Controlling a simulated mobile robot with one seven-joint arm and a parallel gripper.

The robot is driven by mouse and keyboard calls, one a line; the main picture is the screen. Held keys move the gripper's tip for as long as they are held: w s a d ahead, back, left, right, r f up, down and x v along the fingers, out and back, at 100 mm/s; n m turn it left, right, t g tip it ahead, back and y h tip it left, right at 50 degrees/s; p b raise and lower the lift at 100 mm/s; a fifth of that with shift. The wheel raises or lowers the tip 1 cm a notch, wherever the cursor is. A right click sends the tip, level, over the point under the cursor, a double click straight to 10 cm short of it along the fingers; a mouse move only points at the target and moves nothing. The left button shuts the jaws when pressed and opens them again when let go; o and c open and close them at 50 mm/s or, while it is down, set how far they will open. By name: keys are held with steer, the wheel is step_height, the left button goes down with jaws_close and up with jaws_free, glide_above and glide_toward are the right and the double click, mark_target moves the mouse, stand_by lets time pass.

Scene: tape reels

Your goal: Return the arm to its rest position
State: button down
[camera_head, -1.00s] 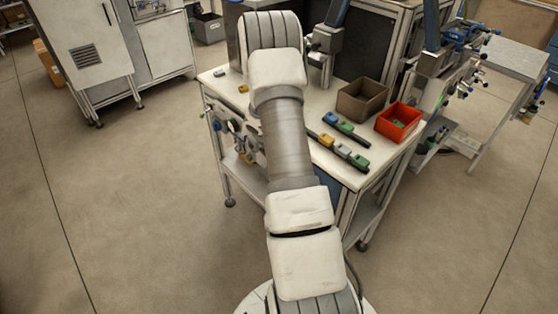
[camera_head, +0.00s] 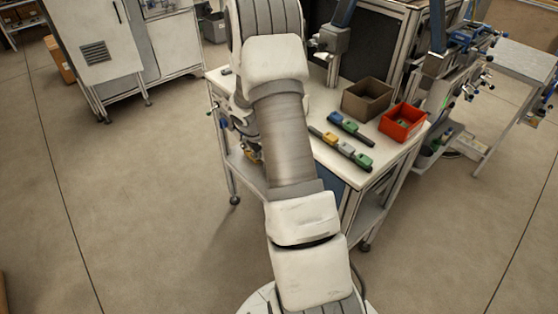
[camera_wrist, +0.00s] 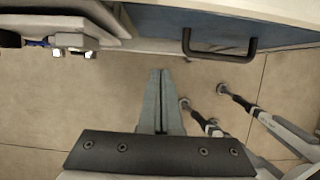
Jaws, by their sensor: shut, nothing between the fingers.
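My arm (camera_head: 283,145) rises from the bottom centre of the head view and covers part of the workbench's left side. My gripper (camera_wrist: 161,75) shows in the wrist view, its two grey fingers together and nothing between them. It points down over bare floor, beside the bench's lower part with a dark drawer handle (camera_wrist: 222,50). The fingers touch nothing that I can see. In the head view the fingers are hidden behind my arm.
The workbench (camera_head: 318,178) holds a brown bin (camera_head: 367,98), a red bin (camera_head: 403,123) with something green inside, and rails with coloured blocks (camera_head: 346,151). A white cabinet (camera_head: 95,50) stands at the back left. The floor (camera_head: 150,200) left of the bench is clear.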

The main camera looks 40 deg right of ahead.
steer(key=s+a+r+m+t, duration=0.1)
steer(key=s+a+r+m, duration=0.15)
steer(key=a+r, duration=0.4)
steer(key=s+a+r+m, duration=0.2)
steer(key=a+r+m, duration=0.1)
steer(key=r, duration=0.6)
steer(key=s+a+r+m+t, duration=0.1)
steer(key=s+a+r+m, duration=0.2)
steer(key=r, duration=0.4)
steer(key=s+a+r+m+t+y, duration=0.1)
steer(key=s+a+r+m+y, duration=0.1)
steer(key=s+a+r+m, duration=0.2)
steer(key=s+a+r+m+t+y, duration=0.2)
steer(key=s+a+r+m, duration=0.2)
steer(key=s+a, duration=0.6)
steer(key=shift+s+a+m, duration=0.15)
steer(key=shift+a+m, duration=0.4)
steer(key=shift+m, duration=0.4)
